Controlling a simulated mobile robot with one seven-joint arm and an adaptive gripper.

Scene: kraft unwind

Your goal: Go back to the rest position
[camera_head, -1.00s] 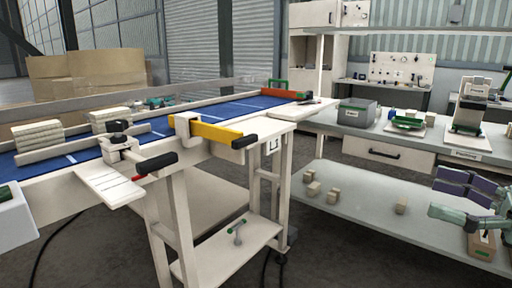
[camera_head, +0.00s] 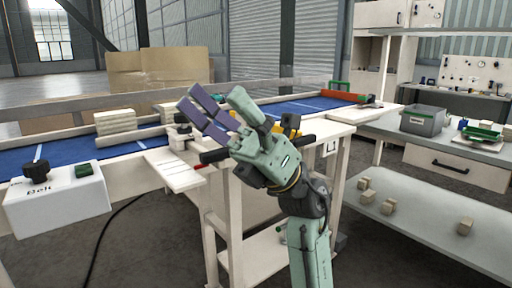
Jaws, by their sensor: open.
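My gripper (camera_head: 203,117) is in the middle of the head view, at the end of my pale green arm. Its two dark purple fingers point up and to the left, spread apart with nothing between them. In the picture it overlaps the front edge of the blue conveyor belt (camera_head: 62,150) and hides part of the yellow bar there. I cannot tell its exact distance from the belt.
Pale stacks (camera_head: 115,121) lie on the belt. A lower shelf (camera_head: 425,228) with several small blocks and a grey bin (camera_head: 422,120) are at the right. Dark floor lies open in front.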

